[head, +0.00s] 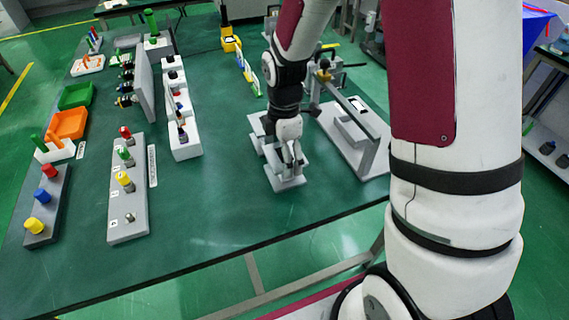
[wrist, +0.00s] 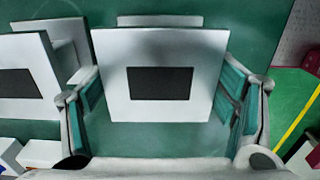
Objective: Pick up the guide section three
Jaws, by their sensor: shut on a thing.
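A light grey block with a dark rectangular recess (wrist: 160,45) fills the middle of the wrist view; I take it to be guide section three. My gripper (wrist: 163,100) is shut on it, with a teal-padded finger at its left and right sides. In the head view my gripper (head: 289,160) points down over the same grey piece (head: 288,184) near the front of the table. I cannot tell whether the piece is touching the table. A similar grey piece with a dark recess (wrist: 15,60) stands to its left.
A grey frame fixture (head: 375,162) stands close on the right. A white block row (head: 185,150) and a grey peg board (head: 127,215) stand left. The green table (head: 215,220) is clear in front, between them and my gripper.

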